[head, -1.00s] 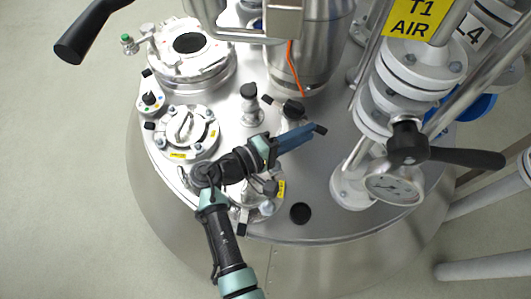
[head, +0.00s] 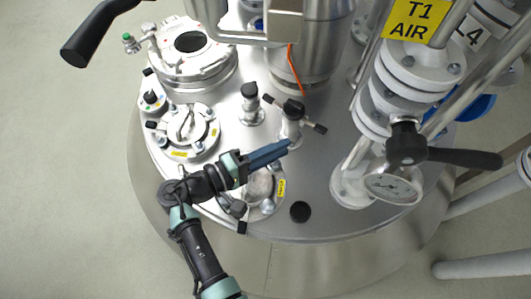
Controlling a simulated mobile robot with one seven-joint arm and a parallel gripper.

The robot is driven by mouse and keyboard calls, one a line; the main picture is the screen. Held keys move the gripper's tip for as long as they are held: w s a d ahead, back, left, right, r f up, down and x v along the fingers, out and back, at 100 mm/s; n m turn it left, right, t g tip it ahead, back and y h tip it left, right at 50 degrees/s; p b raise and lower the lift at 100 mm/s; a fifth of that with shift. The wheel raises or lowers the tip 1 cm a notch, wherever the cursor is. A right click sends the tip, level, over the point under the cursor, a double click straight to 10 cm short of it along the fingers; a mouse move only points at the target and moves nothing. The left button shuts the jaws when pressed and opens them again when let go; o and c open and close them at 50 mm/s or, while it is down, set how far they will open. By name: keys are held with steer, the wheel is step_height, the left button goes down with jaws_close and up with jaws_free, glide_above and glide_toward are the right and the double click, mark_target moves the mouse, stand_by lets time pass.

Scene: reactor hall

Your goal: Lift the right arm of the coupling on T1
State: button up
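The coupling (head: 292,112) stands on the steel lid of the vessel, right of centre, with a black top. Its left arm (head: 269,99) and right arm (head: 317,127), both black-tipped, stick out to either side. The right arm points to the lower right. My gripper (head: 286,146) has blue fingers that point right and end just below the coupling's body, left of the right arm's tip. The fingers overlap in this view, so their gap is hidden. I see nothing held between them. Whether they touch the coupling's base is unclear.
A gauge (head: 393,188) and a valve with a black handle (head: 465,158) stand to the right, below the yellow T1 AIR sign (head: 411,18). A short capped fitting (head: 251,103) stands left of the coupling. A black cap (head: 300,212) sits near the lid's front edge.

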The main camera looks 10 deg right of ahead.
steer(key=shift+f+v, duration=0.15)
steer(key=shift+v, duration=0.55)
steer(key=shift+f+v, duration=0.15)
steer(key=shift+v, duration=0.55)
steer(key=shift+a, duration=0.15)
stand_by(0.5)
